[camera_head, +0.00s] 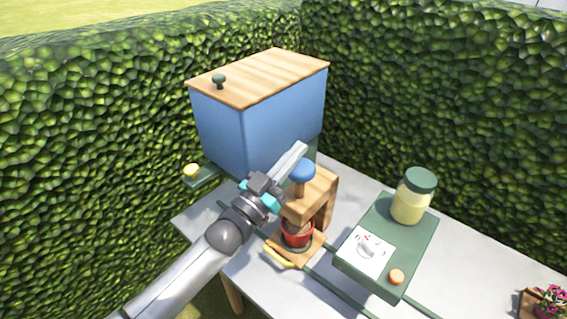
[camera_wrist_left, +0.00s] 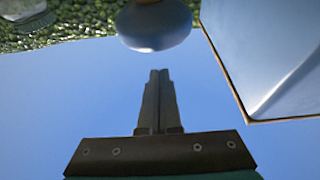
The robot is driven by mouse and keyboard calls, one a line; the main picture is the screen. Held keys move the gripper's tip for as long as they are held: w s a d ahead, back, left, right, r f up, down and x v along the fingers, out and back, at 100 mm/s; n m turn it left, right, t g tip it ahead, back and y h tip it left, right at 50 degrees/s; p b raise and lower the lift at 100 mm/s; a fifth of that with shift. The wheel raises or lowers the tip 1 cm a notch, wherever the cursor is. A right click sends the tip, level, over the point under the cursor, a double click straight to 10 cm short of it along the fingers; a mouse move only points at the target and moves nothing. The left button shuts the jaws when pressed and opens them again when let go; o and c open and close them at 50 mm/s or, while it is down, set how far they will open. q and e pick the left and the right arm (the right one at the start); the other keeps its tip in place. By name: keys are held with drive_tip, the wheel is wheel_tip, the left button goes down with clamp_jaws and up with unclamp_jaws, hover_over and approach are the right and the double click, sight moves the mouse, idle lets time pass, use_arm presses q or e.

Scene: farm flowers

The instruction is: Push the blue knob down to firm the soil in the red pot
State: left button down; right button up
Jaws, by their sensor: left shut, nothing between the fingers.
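The blue knob (camera_head: 302,170) tops a wooden plunger on a wooden frame (camera_head: 318,190). The red pot (camera_head: 297,233) stands below it on a small wooden base, partly hidden by the frame and my arm; its soil cannot be made out. My left gripper (camera_head: 299,149) is shut and empty, its fingertips close to the knob in the head view. In the left wrist view the shut fingers (camera_wrist_left: 159,75) point toward the blue knob (camera_wrist_left: 154,24), with a small gap in the picture. Contact cannot be told. My right gripper is not in view.
A blue box (camera_head: 255,120) with a wooden lid stands behind the frame. A green stand (camera_head: 405,262) at right bears a jar (camera_head: 412,196), a white dial plate and an orange button. A yellow handle (camera_head: 279,257) lies before the pot. Hedges (camera_head: 90,150) close off the back.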

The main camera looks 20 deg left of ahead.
sight(294, 172)
use_arm(q)
drive_tip(key=shift+s+f, duration=0.1)
drive_tip(key=shift+f, duration=1.65)
drive_tip(key=shift+f, duration=0.1)
